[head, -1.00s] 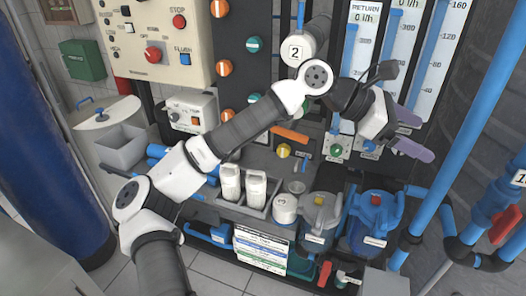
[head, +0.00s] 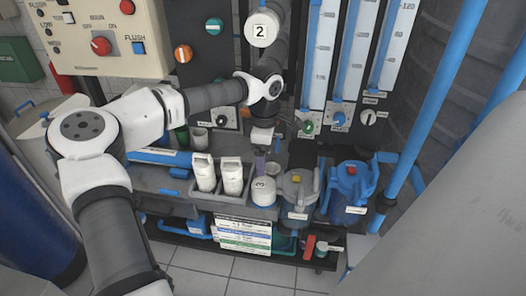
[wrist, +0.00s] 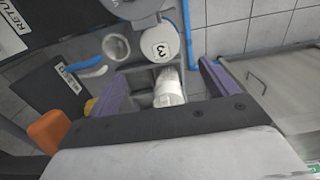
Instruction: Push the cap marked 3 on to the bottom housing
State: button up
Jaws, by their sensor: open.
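The cap marked 3 (head: 263,190) is a white, round piece in the grey tray, right of two white bottles. In the wrist view the cap (wrist: 160,45) shows its "3" near the top centre. My gripper (head: 264,160) points down just behind and above the cap, apart from it. In the wrist view the purple fingers of my gripper (wrist: 163,85) are spread wide, with a white bottle (wrist: 168,92) seen between them and nothing held. I cannot pick out the bottom housing for certain.
Two white bottles (head: 217,174) stand left of the cap. An open round cup (wrist: 116,47) is beside the cap in the wrist view. Blue pipes (head: 425,100) rise at right.

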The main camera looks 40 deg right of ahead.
aim_at(264, 185)
jog(key=shift+f+b, duration=3.8)
jog(key=shift+f, duration=2.45)
jog(key=c, duration=0.8)
jog(key=shift+r+p, duration=2.75)
jog(key=shift+r, duration=1.8)
jog(key=shift+c, duration=0.2)
